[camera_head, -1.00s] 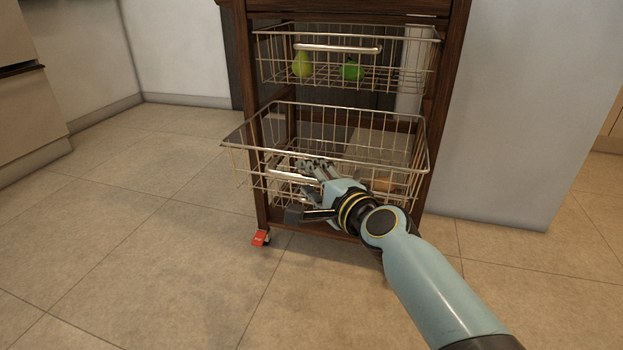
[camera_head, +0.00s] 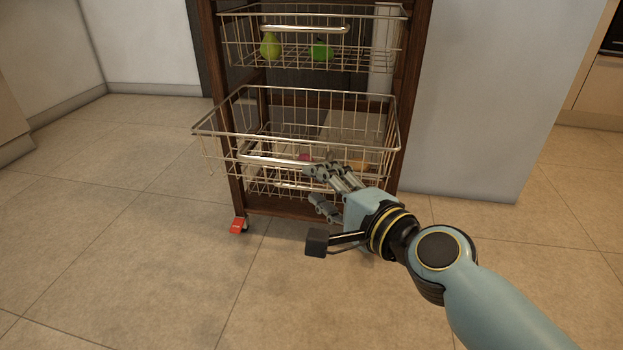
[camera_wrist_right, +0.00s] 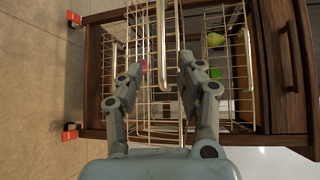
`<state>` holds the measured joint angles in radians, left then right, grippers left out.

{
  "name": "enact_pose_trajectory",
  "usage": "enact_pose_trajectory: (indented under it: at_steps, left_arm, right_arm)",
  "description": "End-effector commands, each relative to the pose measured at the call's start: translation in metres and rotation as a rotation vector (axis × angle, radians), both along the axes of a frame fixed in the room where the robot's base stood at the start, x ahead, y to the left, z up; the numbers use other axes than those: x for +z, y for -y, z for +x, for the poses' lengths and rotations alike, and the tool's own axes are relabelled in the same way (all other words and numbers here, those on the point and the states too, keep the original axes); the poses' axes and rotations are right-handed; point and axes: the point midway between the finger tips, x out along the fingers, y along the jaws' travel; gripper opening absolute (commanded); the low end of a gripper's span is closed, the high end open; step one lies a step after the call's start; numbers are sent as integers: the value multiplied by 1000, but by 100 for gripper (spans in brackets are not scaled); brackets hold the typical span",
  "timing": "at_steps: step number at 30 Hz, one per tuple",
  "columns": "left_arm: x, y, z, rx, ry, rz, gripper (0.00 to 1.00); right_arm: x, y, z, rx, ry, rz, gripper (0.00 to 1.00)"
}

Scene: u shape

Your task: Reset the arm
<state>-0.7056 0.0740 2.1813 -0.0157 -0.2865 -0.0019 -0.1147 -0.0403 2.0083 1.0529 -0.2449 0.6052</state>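My right arm comes in from the lower right, and my right gripper (camera_head: 325,188) is in front of the pulled-out lower wire basket (camera_head: 215,133) of a dark wood cart. My left gripper is not in view.
The cart's upper basket (camera_head: 312,28) holds a green pear (camera_head: 270,46) and a green pepper-like item (camera_head: 320,50). A small pink item (camera_head: 305,157) sits in the lower part. Red-marked casters (camera_head: 238,225) stand on open tiled floor. A grey wall (camera_head: 480,100) is at right.

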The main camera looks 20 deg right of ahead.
Motion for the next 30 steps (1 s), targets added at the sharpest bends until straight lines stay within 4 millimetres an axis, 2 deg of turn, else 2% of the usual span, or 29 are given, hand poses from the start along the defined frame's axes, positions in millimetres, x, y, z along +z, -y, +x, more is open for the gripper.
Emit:
enact_pose_trajectory:
  at_steps: [13,17,20,23,24,27,30]
  left_arm:
    - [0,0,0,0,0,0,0]
    - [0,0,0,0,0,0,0]
    - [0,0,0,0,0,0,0]
    - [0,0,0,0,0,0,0]
    - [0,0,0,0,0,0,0]
    - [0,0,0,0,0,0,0]
    - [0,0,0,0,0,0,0]
  right_arm:
    - [0,0,-1,0,-1,-1,37]
    - [-17,1,-18,3,-44,-4,37]
    - [-49,4,-60,15,-135,-50,37]
    - [-84,13,-124,76,-240,-274,37]
    - [-95,17,-149,119,-272,-404,37]
    - [-111,29,-201,249,-320,-731,37]
    - [-116,39,-233,375,-331,-1010,37]
